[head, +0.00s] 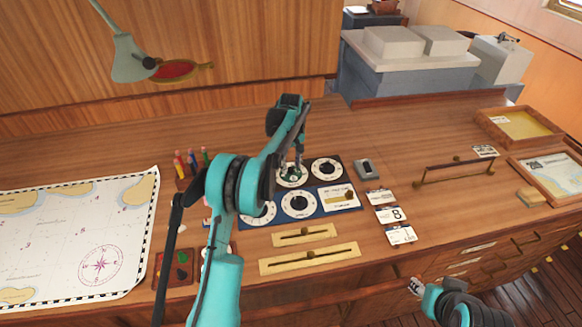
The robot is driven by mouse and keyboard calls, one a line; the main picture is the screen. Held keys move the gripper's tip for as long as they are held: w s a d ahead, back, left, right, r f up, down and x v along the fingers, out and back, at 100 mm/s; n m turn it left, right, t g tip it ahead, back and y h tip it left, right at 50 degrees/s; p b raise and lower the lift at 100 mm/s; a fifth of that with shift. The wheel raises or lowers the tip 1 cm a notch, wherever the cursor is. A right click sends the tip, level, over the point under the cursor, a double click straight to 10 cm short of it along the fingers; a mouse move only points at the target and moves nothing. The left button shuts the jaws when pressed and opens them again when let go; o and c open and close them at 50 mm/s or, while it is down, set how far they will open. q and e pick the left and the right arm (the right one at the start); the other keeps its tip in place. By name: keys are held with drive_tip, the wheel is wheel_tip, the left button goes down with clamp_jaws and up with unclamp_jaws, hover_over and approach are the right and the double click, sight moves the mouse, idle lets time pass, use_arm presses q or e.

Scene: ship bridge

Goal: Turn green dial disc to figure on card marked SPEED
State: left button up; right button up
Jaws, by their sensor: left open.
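My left gripper (293,167) points down over the green dial disc (291,175) at the top middle of the dial panel (318,207). Its fingers are open and partly cover the disc; I cannot tell whether they touch it. The disc's setting is not readable. Three white cards lie right of the panel: a top card (381,197), a middle card (391,215) showing an 8, and a bottom card (401,235). Their headings are too small to read, so I cannot tell which says SPEED. My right gripper (415,286) is low, in front of the desk edge; its jaw state is unclear.
Other white dials with black knobs (326,169) sit on the panel. Two brass slider plates (305,235) lie in front. A chart (75,235) covers the left. A brass rail (454,172), a tray (519,127) and a framed map (552,173) stand right.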

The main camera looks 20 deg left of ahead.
use_arm(q)
drive_tip(key=shift+f, duration=0.4)
clamp_jaws()
drive_tip(key=m, duration=0.3)
drive_tip(key=shift+m, duration=0.3)
drive_tip(key=shift+m+p, duration=0.3)
drive_tip(key=shift+m, duration=1.7)
